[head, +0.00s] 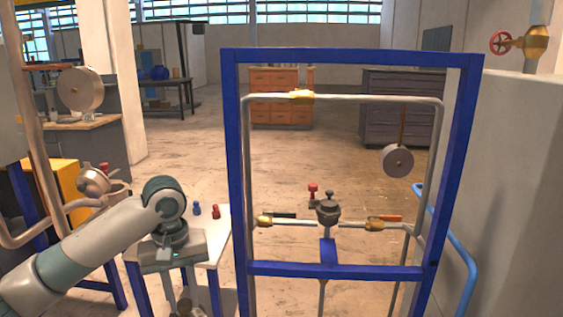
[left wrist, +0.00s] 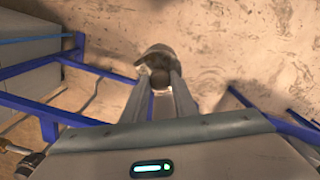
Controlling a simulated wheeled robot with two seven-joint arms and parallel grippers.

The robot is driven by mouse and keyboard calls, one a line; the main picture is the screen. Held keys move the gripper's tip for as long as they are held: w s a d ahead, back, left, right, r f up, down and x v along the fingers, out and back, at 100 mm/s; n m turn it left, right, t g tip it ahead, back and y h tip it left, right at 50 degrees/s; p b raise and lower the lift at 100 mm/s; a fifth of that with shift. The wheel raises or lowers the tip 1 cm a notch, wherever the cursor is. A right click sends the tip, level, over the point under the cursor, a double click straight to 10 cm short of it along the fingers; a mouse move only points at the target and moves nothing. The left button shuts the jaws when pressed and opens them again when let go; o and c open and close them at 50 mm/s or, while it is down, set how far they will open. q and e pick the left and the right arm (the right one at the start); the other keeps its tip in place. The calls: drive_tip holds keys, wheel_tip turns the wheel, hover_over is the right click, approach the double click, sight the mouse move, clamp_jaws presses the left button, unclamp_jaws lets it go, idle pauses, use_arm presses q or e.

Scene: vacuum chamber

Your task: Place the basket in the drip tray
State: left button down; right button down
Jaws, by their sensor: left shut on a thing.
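My left gripper (head: 182,292) points down at the lower left of the head view, in front of the white table. In the left wrist view, the fingers (left wrist: 159,84) are shut on a small grey round thing (left wrist: 158,54), which looks like the basket. In the head view only a small grey part of it (head: 190,308) shows at the bottom edge. I cannot make out the drip tray in either view. My right gripper is not in view.
The small white table (head: 214,246) carries blue and red small parts. A blue rail (head: 462,255) runs at the right.

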use_arm(q)
drive_tip(key=s+f+m, duration=0.2)
drive_tip(key=s, duration=0.4)
drive_tip(key=s+f+m, duration=0.2)
drive_tip(key=s+f, duration=0.1)
drive_tip(key=s, duration=0.4)
drive_tip(key=shift+s+d+f+m, duration=0.3)
drive_tip(key=shift+f, duration=0.15)
drive_tip(key=s+f, duration=0.4)
drive_tip(key=f, duration=1)
drive_tip(key=shift+f, duration=0.4)
drive_tip(key=shift+d, duration=0.1)
